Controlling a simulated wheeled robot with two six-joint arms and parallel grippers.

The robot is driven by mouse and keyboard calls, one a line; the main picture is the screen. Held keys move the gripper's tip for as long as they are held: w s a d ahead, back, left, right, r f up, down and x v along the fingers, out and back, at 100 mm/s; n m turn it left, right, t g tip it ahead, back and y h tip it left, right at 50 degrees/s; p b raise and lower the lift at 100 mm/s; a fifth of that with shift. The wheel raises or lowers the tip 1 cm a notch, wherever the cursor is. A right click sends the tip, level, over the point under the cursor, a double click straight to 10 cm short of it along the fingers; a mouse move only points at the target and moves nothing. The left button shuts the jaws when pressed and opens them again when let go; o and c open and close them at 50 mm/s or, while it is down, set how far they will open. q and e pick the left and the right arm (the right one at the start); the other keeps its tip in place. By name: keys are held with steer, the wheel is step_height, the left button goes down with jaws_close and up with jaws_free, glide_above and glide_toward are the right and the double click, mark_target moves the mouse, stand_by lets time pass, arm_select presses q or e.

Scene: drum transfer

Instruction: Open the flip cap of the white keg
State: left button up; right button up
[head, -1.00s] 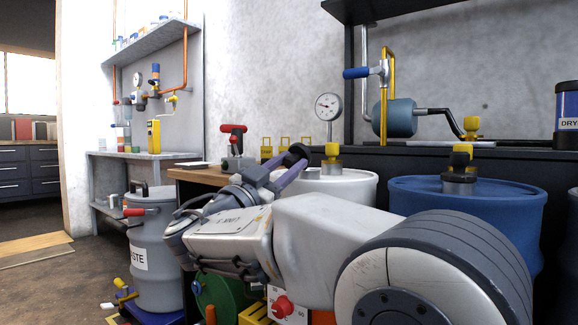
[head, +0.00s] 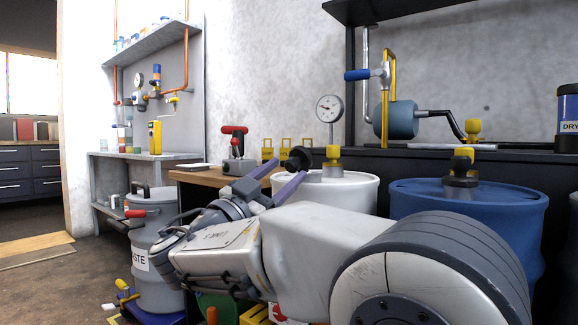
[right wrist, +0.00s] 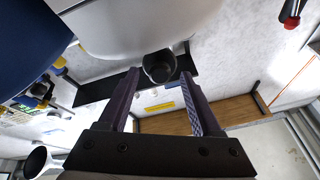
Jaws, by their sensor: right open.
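The white keg (head: 350,188) stands behind my right arm, which hides much of its front in the head view. A yellow fitting (head: 333,158) sits on its top. A round black cap (head: 298,159) shows at the keg's left edge. My right gripper (head: 290,172) has purple fingers, open, with the black cap at their tips. In the right wrist view the black cap (right wrist: 159,66) lies between the open fingertips (right wrist: 159,76), beside the white keg (right wrist: 120,25). Contact with the fingers cannot be told. My left gripper is not in view.
A blue drum (head: 500,205) with a yellow-and-black fitting stands right of the keg. A grey waste bin (head: 150,215) stands at the left. A wooden bench (head: 210,176) holds a red-handled tool (head: 235,148). A pressure gauge (head: 329,108) rises behind the keg.

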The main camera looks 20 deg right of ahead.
steer(key=p+v, duration=0.2)
steer(key=v, duration=0.6)
